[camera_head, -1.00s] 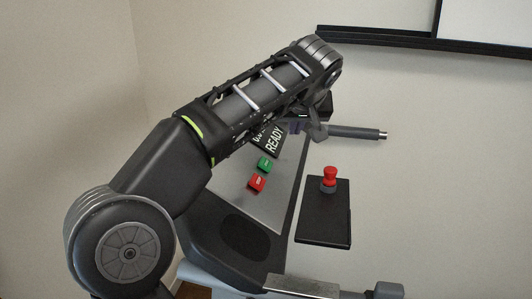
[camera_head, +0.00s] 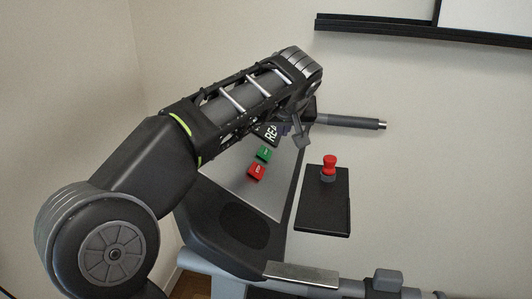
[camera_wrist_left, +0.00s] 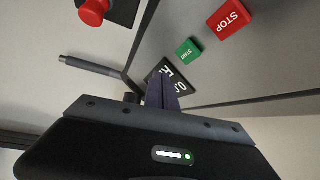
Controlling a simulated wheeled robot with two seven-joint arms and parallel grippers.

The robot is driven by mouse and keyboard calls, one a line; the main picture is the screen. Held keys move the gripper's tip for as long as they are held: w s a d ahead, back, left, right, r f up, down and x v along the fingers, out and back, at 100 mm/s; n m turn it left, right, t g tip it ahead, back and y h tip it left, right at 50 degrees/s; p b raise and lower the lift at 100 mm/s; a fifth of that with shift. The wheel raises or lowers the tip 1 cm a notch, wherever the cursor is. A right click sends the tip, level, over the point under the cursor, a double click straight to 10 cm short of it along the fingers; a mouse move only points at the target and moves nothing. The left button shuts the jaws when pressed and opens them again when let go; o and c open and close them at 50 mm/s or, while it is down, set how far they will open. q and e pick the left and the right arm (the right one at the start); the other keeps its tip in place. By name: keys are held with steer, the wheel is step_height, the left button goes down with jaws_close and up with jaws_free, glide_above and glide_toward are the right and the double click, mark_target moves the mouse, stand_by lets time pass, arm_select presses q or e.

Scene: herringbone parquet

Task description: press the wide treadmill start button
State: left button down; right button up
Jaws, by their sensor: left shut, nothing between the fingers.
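The green START button (camera_head: 264,153) sits on the sloping grey treadmill console, just above the red STOP button (camera_head: 257,171). In the left wrist view the START button (camera_wrist_left: 188,51) and the larger STOP button (camera_wrist_left: 229,19) show clearly. My left gripper (camera_head: 285,129) is over the upper part of the console, above and right of START, partly hidden by its own wrist. Its purple fingers (camera_wrist_left: 162,94) are shut and empty. In the wrist view they overlap the black display (camera_wrist_left: 173,76), and START appears apart from their tips. My right gripper is out of view.
A red mushroom knob (camera_head: 329,162) stands on a black plate (camera_head: 322,210) right of the console. A grey handlebar (camera_head: 350,122) sticks out to the right beyond my gripper. Treadmill rails cross the bottom; a pale wall is behind.

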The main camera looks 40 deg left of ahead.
mark_target(269, 150)
arm_select(q)
steer(key=shift+s+a+f+b, duration=0.15)
steer(key=shift+a+f+b, duration=0.2)
steer(key=shift+f, duration=0.3)
steer(key=shift+s+a+f+b, duration=0.15)
steer(key=shift+f+b, duration=0.3)
steer(key=shift+f, duration=0.15)
steer(key=shift+s+a+f+b, duration=0.2)
steer(key=shift+a+f+b, duration=0.2)
steer(key=shift+f+b, duration=0.1)
stand_by(0.7)
steer(key=shift+s+a+f+b, duration=0.1)
steer(key=shift+a+f+b, duration=0.15)
steer(key=shift+b, duration=0.2)
steer(key=shift+s+a+f+b, duration=0.1)
steer(key=shift+a+f+b, duration=0.05)
steer(key=shift+f+b, duration=0.3)
stand_by(0.5)
stand_by(0.3)
steer(key=shift+w+d+r+p, duration=0.2)
steer(key=shift+d+r+p, duration=0.2)
steer(key=shift+r+p, duration=0.3)
